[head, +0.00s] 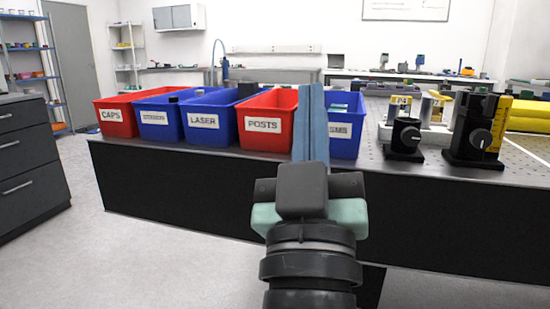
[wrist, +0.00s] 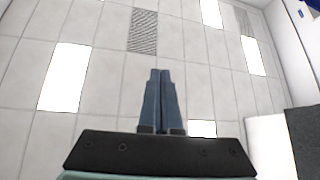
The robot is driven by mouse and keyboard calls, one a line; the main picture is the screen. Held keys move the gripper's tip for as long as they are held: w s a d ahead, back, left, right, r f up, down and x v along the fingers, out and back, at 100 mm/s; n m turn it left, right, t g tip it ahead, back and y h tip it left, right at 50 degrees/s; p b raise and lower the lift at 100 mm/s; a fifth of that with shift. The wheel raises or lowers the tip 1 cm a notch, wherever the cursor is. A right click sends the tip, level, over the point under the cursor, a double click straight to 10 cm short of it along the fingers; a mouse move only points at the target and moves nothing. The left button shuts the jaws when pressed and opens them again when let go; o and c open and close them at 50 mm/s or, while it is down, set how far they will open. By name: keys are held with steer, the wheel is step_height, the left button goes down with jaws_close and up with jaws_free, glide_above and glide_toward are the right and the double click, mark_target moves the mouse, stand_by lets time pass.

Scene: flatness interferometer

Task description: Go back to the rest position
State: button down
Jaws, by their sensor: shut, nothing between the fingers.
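My gripper (head: 311,92) points up in the head view, in front of the table's front edge. Its two blue fingers are together with nothing between them. In the wrist view the shut fingers (wrist: 161,75) point toward the ceiling, with no object near them. In the head view the fingers hide part of the rightmost blue bin.
A dark-sided table (head: 190,205) carries a red CAPS bin (head: 116,130), a LASER bin (head: 209,139), a red POSTS bin (head: 264,142) and other blue bins. Black optical mounts (head: 474,150) stand at right. Dark drawers (head: 32,150) stand at left. Floor (head: 130,260) before the table is clear.

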steer(key=s+a+r+m+t+y+p, duration=0.1)
steer(key=s+a+r+t+y+p, duration=0.2)
steer(key=s+r, duration=0.7)
step_height(320, 180, up, 39)
steer(key=w+g+p, duration=0.1)
steer(key=w+p, duration=0.1)
steer(key=p, duration=3.5)
steer(key=shift+a+m+h, duration=0.3)
steer(key=shift+h, duration=0.1)
